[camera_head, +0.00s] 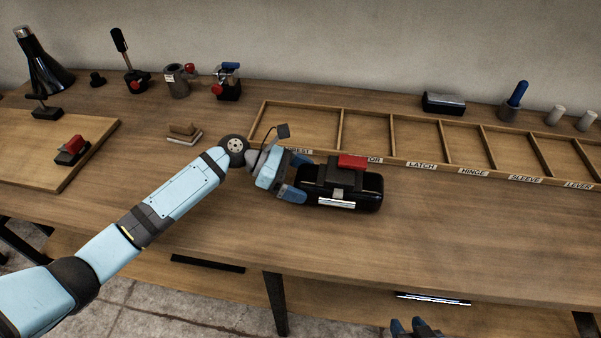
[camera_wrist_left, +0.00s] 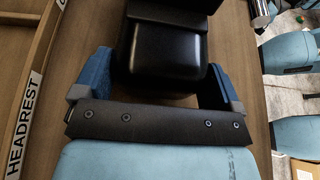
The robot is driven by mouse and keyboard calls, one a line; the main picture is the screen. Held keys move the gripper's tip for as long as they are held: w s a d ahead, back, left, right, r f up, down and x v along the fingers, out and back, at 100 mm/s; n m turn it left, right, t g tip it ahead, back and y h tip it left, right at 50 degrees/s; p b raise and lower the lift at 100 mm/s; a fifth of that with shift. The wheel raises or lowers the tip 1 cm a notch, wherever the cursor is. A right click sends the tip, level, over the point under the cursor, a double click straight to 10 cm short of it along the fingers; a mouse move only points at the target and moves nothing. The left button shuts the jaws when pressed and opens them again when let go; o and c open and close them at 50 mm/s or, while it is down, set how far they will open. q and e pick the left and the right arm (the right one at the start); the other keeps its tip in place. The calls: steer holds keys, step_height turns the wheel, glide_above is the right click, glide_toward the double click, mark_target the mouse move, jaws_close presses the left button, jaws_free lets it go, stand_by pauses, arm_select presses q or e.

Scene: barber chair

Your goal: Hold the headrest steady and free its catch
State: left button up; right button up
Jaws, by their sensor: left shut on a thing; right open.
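The black headrest (camera_head: 368,190) lies on the workbench in front of the compartment tray, with a bright strip on its near side. A red catch (camera_head: 353,161) sits on a dark block on its top. My left gripper (camera_head: 302,178) is shut on the left end of the headrest. In the left wrist view the blue fingers (camera_wrist_left: 158,85) stand on either side of the black headrest end (camera_wrist_left: 168,50). My right gripper (camera_head: 414,327) is open and empty at the bottom edge, mostly out of frame, apart from the headrest.
A wooden compartment tray (camera_head: 392,150) with labels such as LATCH and HINGE lies behind. A board (camera_head: 40,170) with a small red-topped part (camera_head: 72,150) is at left. Several tools and fittings stand at the back. The bench right of the headrest is clear.

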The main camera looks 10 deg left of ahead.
arm_select(q)
steer(key=shift+f, duration=0.1)
arm_select(e)
steer(key=shift+s+d+f, duration=0.1)
steer(key=shift+d, duration=0.05)
steer(key=shift+s+f, duration=0.15)
steer(key=shift+s, duration=0.15)
arm_select(q)
steer(key=shift+f, duration=0.4)
arm_select(e)
steer(key=shift+w+a+r, duration=0.2)
steer(key=shift+w+r, duration=0.1)
steer(key=shift+w, duration=0.05)
arm_select(q)
steer(key=shift+f, duration=0.3)
arm_select(e)
steer(key=shift+d, duration=0.2)
steer(key=shift+s, duration=0.1)
